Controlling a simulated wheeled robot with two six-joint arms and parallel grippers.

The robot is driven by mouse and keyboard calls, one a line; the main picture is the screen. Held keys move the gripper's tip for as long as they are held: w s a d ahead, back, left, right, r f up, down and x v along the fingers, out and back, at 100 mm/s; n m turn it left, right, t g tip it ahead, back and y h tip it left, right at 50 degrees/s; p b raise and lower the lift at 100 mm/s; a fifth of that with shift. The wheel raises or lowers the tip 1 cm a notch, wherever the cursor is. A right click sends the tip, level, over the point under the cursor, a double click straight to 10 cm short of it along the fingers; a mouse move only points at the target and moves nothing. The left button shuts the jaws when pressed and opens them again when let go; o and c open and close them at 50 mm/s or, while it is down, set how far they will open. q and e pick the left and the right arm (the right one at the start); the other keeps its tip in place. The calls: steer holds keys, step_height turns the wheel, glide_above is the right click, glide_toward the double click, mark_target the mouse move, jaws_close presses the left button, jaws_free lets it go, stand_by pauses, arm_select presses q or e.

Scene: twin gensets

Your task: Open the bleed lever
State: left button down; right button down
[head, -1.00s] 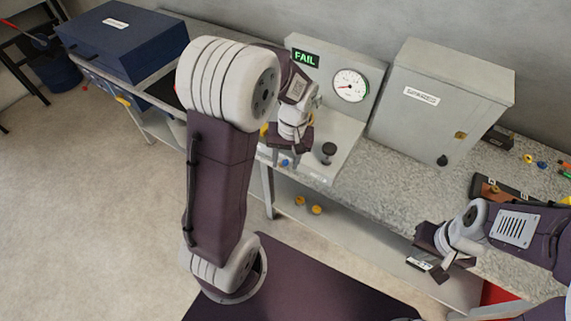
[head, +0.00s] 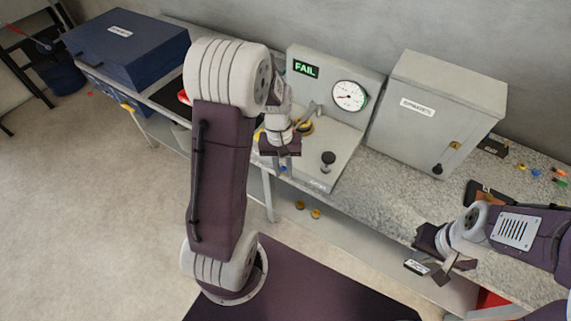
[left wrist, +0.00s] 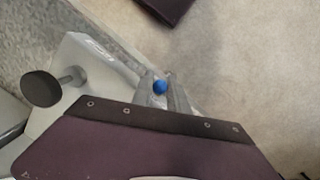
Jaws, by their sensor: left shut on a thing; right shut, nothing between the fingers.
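The grey test stand (head: 333,165) on the bench carries a panel with a green FAIL display (head: 306,69) and a round gauge (head: 349,95). A small blue tip (head: 284,169), which looks like the end of the bleed lever, is at the stand's front left edge. In the left wrist view the blue tip (left wrist: 160,87) shows between the fingers of my left gripper (left wrist: 163,96). My left gripper (head: 283,162) points down there and is shut on the lever, whose shaft is mostly hidden. My right gripper (head: 447,268) is shut and empty at the bench's front right.
A black knob (head: 327,158) stands on the stand, also in the left wrist view (left wrist: 42,88). A yellow-and-dark fitting (head: 303,127) lies behind my left gripper. A grey cabinet (head: 432,115) is to the right, a blue case (head: 128,45) far left. Open floor lies in front.

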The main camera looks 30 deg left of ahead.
arm_select(q)
steer(key=shift+a, duration=0.1)
steer(key=c, duration=1.3)
jaws_free()
step_height(320, 180, up, 9)
steer(key=a+p, duration=0.1)
steer(key=shift+w+a, duration=0.15)
steer(key=shift+w, duration=0.15)
